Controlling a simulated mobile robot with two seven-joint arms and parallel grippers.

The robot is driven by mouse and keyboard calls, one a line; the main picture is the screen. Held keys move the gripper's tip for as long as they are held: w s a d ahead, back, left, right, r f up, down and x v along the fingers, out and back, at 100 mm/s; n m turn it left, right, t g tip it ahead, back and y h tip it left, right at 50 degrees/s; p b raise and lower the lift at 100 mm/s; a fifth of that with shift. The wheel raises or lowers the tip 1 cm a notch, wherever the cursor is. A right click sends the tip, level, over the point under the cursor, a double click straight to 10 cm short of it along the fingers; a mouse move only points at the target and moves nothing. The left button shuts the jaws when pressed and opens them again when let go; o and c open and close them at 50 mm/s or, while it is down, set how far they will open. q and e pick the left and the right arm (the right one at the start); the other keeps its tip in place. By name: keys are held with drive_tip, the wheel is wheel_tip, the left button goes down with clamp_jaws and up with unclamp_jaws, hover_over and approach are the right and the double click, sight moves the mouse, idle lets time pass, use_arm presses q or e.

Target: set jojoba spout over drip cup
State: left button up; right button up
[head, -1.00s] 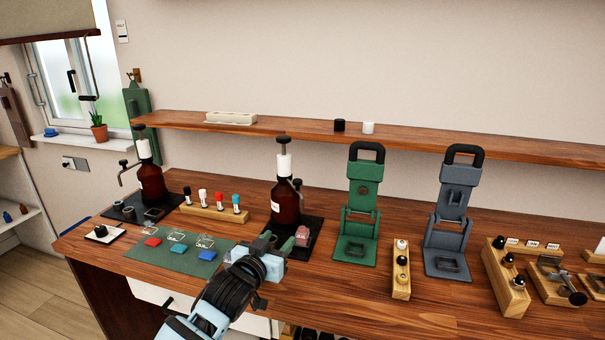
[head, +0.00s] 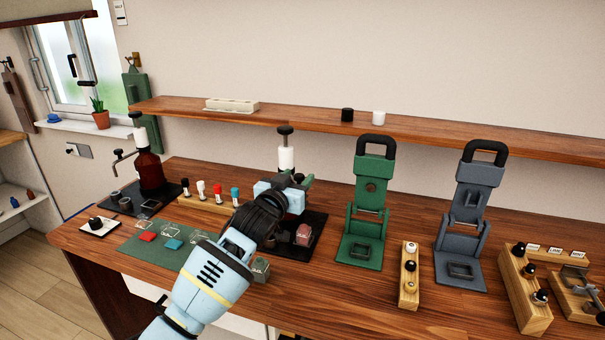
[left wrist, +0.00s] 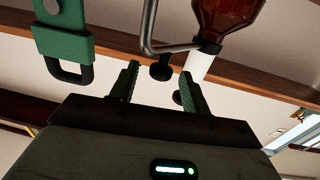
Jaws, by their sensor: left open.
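Two brown pump bottles stand on black bases; I cannot read which is jojoba. The left bottle (head: 150,168) has a bent metal spout (head: 124,156) pointing left. The right bottle's white collar (head: 286,158) shows, but its body is mostly hidden behind my left gripper (head: 305,180). In the left wrist view that bottle (left wrist: 222,18) appears upside down, with its bent spout (left wrist: 150,30). The spout's black knob (left wrist: 160,72) appears between my open green fingers; contact is not visible. A pinkish cup (head: 303,235) sits on the right black base (head: 293,250), possibly the drip cup. The right gripper is not in view.
A green stand (head: 365,215) and a grey stand (head: 465,225) stand to the right. A wooden vial rack (head: 205,207) and a green mat (head: 150,255) with small tiles lie left. A small clear cup (head: 260,268) sits at the front. A shelf (head: 420,134) runs behind.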

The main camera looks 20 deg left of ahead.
use_arm(q)
drive_tip(key=shift+w+d, duration=0.15)
drive_tip(key=shift+w, duration=0.8)
drive_tip(key=shift+w+d, duration=0.1)
drive_tip(key=shift+w, duration=0.8)
clamp_jaws()
